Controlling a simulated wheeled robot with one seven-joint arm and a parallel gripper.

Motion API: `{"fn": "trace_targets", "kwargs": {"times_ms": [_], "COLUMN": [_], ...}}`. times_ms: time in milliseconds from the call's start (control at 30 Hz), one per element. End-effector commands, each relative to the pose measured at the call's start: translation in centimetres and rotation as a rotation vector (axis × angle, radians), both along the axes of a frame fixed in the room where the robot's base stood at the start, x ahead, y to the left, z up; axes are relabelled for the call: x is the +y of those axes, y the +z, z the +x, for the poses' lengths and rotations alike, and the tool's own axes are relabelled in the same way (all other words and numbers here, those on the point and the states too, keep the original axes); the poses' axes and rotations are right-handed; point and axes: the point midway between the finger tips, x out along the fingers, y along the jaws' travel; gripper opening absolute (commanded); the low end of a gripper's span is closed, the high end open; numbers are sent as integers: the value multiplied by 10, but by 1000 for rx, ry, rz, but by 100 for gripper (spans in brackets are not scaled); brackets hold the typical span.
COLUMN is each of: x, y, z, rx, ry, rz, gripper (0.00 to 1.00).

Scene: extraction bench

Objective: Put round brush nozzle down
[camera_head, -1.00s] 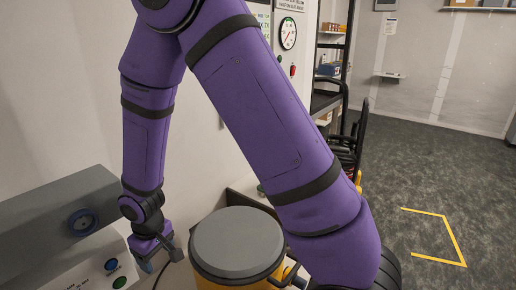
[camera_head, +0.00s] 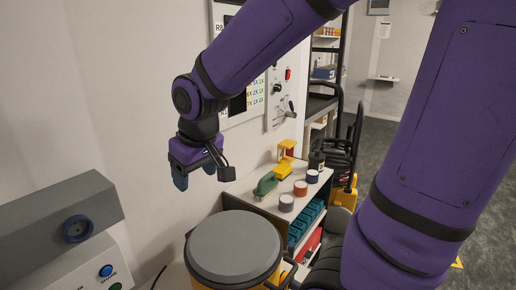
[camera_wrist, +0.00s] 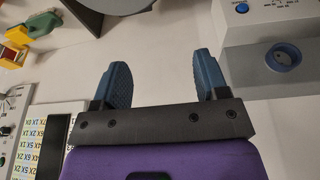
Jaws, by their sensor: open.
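I cannot make out a round brush nozzle for certain in either current view. My gripper (camera_head: 195,176) hangs fingers down in front of the pale wall, above and to the left of the low cabinet. In the wrist view its two blue fingers (camera_wrist: 161,72) stand wide apart, with nothing between them but pale background. Small items stand on the cabinet top (camera_head: 270,205): a green piece (camera_head: 265,184), a yellow piece (camera_head: 284,171) and several short round pots (camera_head: 286,203). None of them touches the gripper.
A yellow canister with a grey lid (camera_head: 233,245) stands front centre. A grey machine (camera_head: 70,225) with a round blue-rimmed socket is at left. A wall panel with a lever (camera_head: 284,100) is behind the arm. Open floor lies beyond a black-framed rack (camera_head: 345,130).

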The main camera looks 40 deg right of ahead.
Motion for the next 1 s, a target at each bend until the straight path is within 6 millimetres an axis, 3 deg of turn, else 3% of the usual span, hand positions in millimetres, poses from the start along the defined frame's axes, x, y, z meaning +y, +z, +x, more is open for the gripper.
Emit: {"fn": "trace_targets", "kwargs": {"times_ms": [300,600,800,1000], "x": [-30,-47,-51,-52], "y": [50,77,84,84], "z": [-56,-111,-132,-136], "rx": [-80,-142,-164,-167], "ry": [-73,-129,-147,-151], "rz": [22,40,46,48], "gripper": [67,67,67,67]}}
